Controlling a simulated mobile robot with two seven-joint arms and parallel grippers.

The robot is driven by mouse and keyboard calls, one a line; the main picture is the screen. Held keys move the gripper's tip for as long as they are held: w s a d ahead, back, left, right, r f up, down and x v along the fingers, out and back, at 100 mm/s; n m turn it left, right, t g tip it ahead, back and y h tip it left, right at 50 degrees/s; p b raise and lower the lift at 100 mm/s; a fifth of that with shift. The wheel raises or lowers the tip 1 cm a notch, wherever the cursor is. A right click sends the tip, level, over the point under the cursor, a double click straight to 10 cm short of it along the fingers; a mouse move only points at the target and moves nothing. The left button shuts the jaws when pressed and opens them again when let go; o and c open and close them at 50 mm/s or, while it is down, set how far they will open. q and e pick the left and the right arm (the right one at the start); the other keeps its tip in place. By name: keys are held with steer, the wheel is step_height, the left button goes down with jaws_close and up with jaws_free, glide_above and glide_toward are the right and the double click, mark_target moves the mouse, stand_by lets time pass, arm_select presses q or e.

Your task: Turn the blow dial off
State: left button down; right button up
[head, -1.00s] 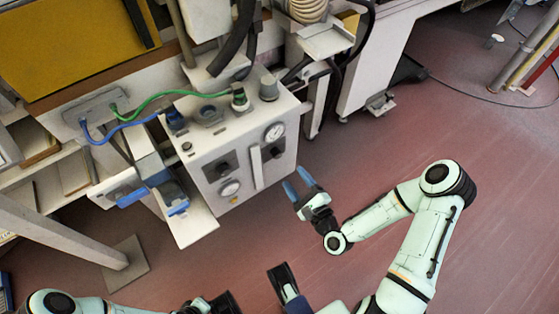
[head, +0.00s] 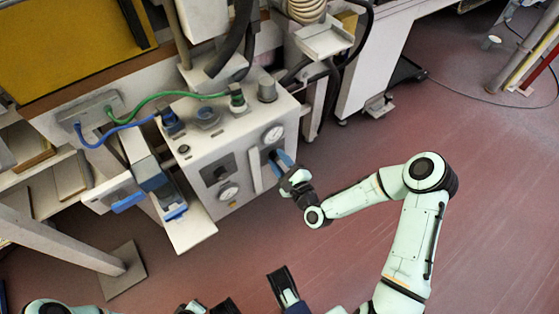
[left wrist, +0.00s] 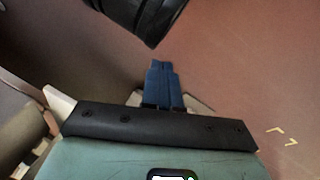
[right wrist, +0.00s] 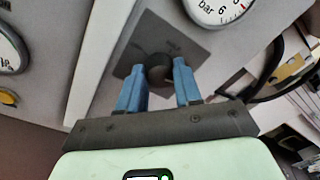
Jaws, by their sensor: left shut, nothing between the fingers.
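A dark round dial (right wrist: 158,70) on a grey square plate is on the front of the pale control box (head: 247,125). My right gripper (head: 279,158) reaches this right-hand dial and partly hides it in the head view. In the right wrist view its blue fingers (right wrist: 160,72) stand apart, one on each side of the dial; I cannot tell whether they touch it. A second dark dial (head: 217,174) sits further left on the box front. I cannot read the dial labels. My left gripper (left wrist: 162,65) is shut and empty, away from the box, above the floor.
A round gauge (head: 273,133) is above the right dial; another gauge (head: 228,191) is below the left dial. A pale vertical bar (head: 255,170) stands between the dials. Blue and green hoses (head: 160,97) run to the box top. The reddish floor (head: 340,150) to the right is clear.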

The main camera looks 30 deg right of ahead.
steer(key=c, duration=0.3)
